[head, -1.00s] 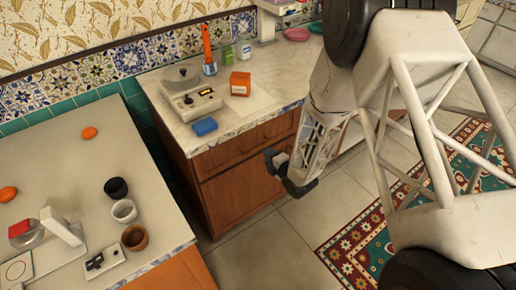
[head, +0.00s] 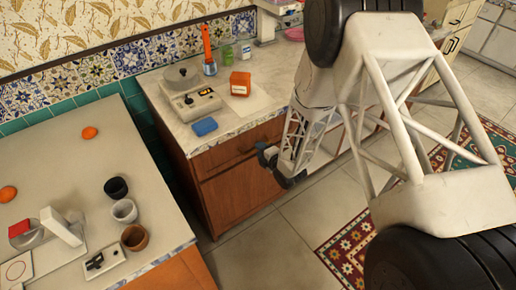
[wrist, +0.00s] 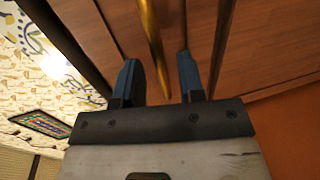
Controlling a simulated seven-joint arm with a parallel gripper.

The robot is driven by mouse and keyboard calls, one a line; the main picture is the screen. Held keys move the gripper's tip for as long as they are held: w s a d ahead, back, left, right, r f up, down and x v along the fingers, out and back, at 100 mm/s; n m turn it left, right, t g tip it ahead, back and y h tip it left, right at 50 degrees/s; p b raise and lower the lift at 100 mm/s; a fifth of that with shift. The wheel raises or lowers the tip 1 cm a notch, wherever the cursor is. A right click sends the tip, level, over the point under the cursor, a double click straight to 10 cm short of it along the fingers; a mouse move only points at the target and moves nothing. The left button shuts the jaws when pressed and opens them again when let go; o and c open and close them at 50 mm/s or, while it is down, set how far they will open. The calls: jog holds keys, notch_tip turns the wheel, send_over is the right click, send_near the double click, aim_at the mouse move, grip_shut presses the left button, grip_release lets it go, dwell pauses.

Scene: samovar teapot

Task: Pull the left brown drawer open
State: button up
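The brown drawer front (head: 232,152) is the upper panel of the wooden cabinet under the counter in the head view, and it looks shut. In the wrist view its brown wood (wrist: 235,30) fills the upper right. A brass bar handle (wrist: 152,35) appears between the two blue fingers, with visible gaps on both sides. My gripper (wrist: 158,62) is open and empty. In the head view my gripper (head: 268,158) is close to the right part of the cabinet front. Whether it touches the wood cannot be told. My arm hides the cabinets farther right.
A brown cabinet door (head: 235,195) is below the drawer. The counter (head: 235,120) above holds a scale-like device (head: 190,95), a blue sponge (head: 204,127) and an orange box (head: 240,83). Another counter (head: 70,170) stands at the left. The tiled floor (head: 270,240) in front is clear.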

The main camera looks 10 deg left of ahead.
jog(key=shift+x, duration=1.1)
grip_shut()
